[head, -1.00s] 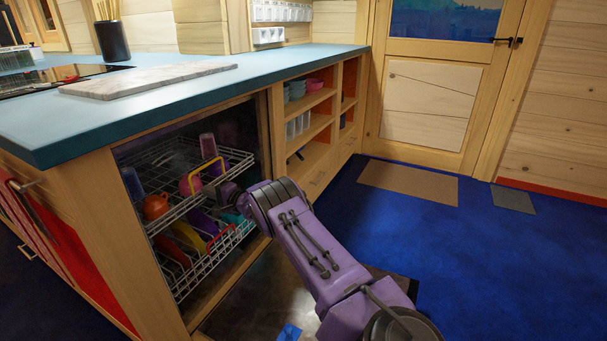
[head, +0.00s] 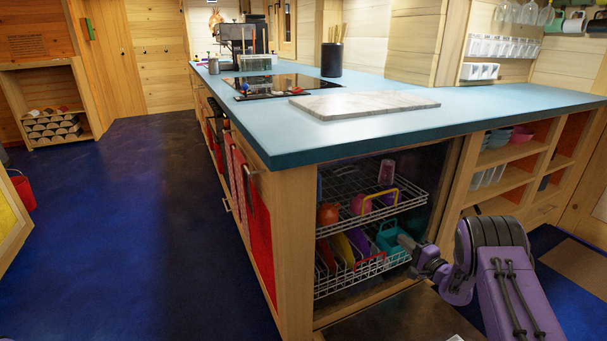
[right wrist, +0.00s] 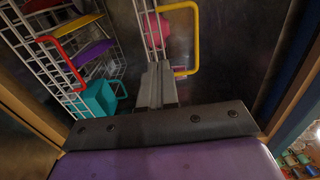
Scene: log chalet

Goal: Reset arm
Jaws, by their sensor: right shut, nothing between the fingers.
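My right arm (head: 492,262) is purple and comes in from the lower right in the head view. Its gripper (head: 404,241) points left at the open dishwasher, near a teal basket-like item (head: 388,237) on the lower rack. In the right wrist view the gripper fingers (right wrist: 157,75) are together with nothing between them. There the teal item (right wrist: 97,97) is to the left of the fingers, apart from them in the picture, and the yellow rack handle (right wrist: 193,30) is just above right. My left gripper is not in view.
The dishwasher racks (head: 340,187) hold cups and coloured plates under the blue counter (head: 300,133). A marble board (head: 365,104) lies on the counter. Open shelves (head: 512,152) stand right of the dishwasher. The blue floor (head: 120,240) at left is clear.

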